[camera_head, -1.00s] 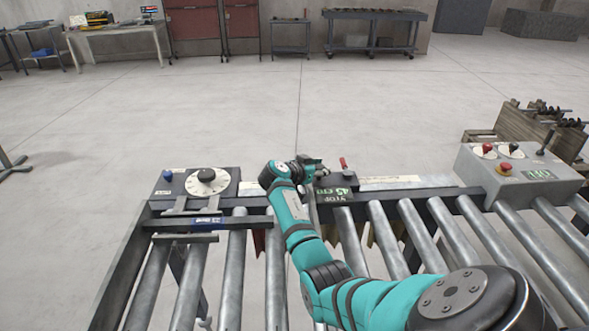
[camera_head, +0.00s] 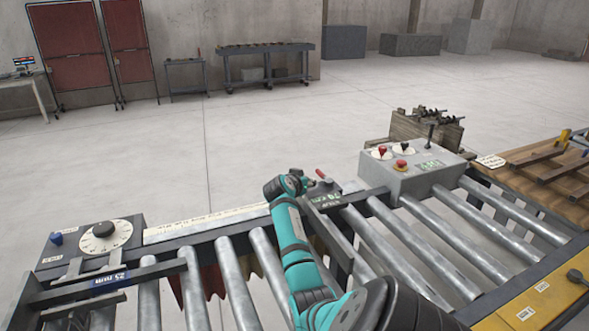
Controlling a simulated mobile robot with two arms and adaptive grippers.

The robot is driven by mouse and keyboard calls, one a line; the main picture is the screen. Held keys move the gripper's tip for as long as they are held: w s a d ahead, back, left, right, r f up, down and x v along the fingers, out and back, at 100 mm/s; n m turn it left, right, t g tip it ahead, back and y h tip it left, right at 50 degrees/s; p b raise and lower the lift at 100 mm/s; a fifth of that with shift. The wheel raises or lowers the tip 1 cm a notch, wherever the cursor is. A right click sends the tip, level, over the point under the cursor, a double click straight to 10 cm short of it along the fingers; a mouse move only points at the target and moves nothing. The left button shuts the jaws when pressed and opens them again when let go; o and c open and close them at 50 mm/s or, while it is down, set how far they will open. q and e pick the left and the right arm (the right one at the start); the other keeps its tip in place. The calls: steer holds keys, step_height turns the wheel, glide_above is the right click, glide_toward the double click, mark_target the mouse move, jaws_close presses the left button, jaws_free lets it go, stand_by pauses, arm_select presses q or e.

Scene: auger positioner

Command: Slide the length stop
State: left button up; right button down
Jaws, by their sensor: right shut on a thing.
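The length stop (camera_head: 328,191) is a dark block with a green-lettered label and a red lever (camera_head: 320,173). It sits on the rail along the far side of the roller conveyor, close to the left of the grey control box. A dark bar runs from it across the rollers. My right gripper (camera_head: 303,182) is at the left side of the stop, shut on it; its fingers are small and partly hidden by my teal arm. A pale scale strip (camera_head: 205,222) runs along the rail to the left of the stop. My left gripper is out of view.
A dial box (camera_head: 104,236) with a black knob stands at the rail's left end. The grey control box (camera_head: 412,176) with red buttons stands just right of the stop. A wooden crate (camera_head: 400,128) is behind it. A wooden-topped table (camera_head: 550,170) is at right.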

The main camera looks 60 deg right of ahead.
steer(key=shift+s+f, duration=0.15)
steer(key=c, duration=1.5)
jaws_free()
steer(key=o, duration=0.5)
steer(key=shift+s, duration=0.15)
steer(key=shift+o, duration=0.2)
steer(key=shift+r, duration=0.2)
steer(key=shift+r, duration=0.1)
step_height(320, 180, up, 10)
steer(key=shift+f, duration=0.15)
